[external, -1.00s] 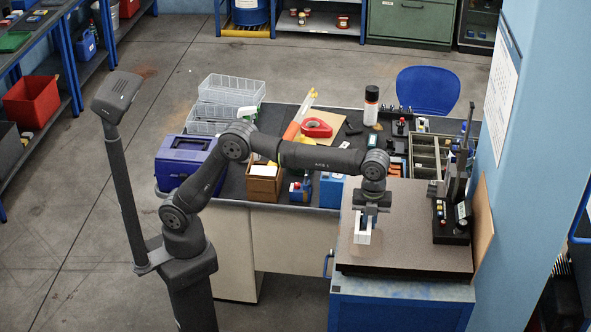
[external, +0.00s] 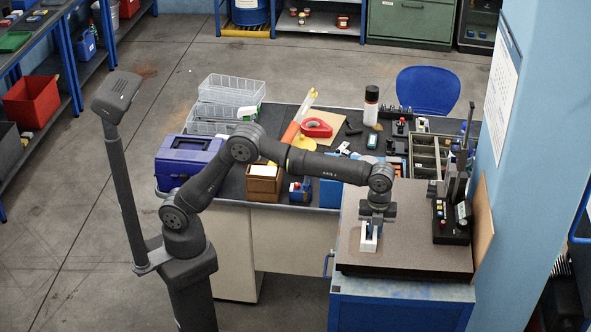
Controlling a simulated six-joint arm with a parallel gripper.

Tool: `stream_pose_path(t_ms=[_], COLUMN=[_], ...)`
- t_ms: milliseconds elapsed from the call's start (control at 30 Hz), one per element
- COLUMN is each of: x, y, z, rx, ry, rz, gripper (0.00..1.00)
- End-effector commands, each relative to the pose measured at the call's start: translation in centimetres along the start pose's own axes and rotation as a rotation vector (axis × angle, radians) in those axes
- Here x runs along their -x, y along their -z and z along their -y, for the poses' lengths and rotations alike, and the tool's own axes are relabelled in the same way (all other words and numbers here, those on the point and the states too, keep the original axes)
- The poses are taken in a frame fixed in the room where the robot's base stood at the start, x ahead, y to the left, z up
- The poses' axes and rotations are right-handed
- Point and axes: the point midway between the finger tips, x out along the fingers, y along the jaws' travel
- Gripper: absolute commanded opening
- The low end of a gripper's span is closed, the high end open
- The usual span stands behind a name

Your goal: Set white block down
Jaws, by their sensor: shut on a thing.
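The white block (external: 369,243) is at the front left part of the grey-brown stone plate (external: 410,259) in the external view. My gripper (external: 373,225) points straight down from above and is shut on the block's upper part. The fingers hide part of the block's top. The block looks upright. It is at or very close to the plate surface, and I cannot tell whether its base touches.
A black gauge stand (external: 452,222) stands on the plate's right side. An organizer tray (external: 429,158) lies behind the plate. A blue box (external: 331,193) sits on the dark bench to the left. The plate's middle and front right are clear.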

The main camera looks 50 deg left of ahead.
Motion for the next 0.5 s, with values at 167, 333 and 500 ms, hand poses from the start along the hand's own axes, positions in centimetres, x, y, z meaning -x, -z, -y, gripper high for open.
stream_pose_path(t_ms=[167, 333, 500], x=[-0.11, -0.1, 0.4], y=[0.0, 0.0, 0.01], z=[0.0, -0.01, 0.01], rx=[0.0, 0.0, 0.0], ry=[0.0, -0.001, 0.0], rz=[0.0, 0.0, 0.0], gripper=[0.33, 0.33, 0.33])
